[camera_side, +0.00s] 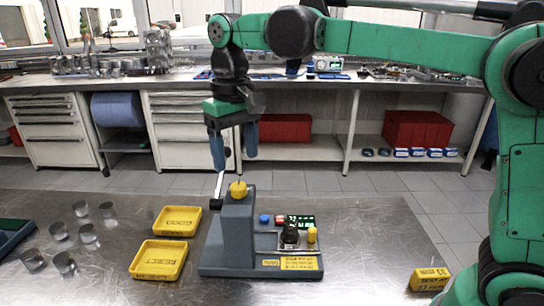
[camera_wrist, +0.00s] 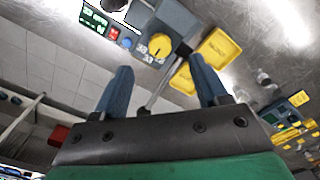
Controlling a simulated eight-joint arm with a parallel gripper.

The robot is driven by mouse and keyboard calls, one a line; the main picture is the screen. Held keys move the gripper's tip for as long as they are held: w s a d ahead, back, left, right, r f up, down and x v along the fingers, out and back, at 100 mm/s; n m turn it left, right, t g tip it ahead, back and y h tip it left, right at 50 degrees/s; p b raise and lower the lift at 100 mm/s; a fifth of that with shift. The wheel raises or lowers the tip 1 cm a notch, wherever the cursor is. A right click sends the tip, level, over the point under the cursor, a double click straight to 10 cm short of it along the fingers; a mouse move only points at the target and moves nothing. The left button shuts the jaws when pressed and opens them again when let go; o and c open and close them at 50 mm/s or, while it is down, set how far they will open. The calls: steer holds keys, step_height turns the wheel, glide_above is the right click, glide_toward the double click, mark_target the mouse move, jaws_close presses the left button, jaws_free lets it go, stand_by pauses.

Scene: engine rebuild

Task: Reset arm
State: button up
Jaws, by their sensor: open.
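My gripper (camera_side: 233,158) is open, pointing down above the grey test machine (camera_side: 232,240) on the metal table. Its two blue fingers are spread apart; in the wrist view my gripper (camera_wrist: 162,80) shows them on either side of a metal rod. This rod, the machine's arm (camera_side: 219,186), rises steeply from a dark pivot (camera_side: 216,203) at the machine's left side. In the wrist view the arm (camera_wrist: 156,90) lies between the fingers, with gaps on both sides. Whether its end reaches between the fingertips in depth is hard to tell. A yellow dial (camera_side: 238,189) tops the machine.
Two yellow trays, GOOD (camera_side: 177,221) and REJECT (camera_side: 159,260), lie left of the machine. Several metal cylinders (camera_side: 88,234) stand farther left. A small yellow block (camera_side: 430,279) is at the right. The table between machine and block is clear.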

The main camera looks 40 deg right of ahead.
steer(key=shift+d, duration=0.1)
steer(key=shift+s+d, duration=0.25)
steer(key=shift+s, duration=0.05)
steer(key=s+d+f+t, duration=0.6)
steer(key=s+f+t, duration=0.1)
steer(key=s, duration=0.2)
steer(key=shift+s+d+f, duration=0.15)
steer(key=shift+d+f, duration=0.1)
steer(key=shift+d, duration=0.15)
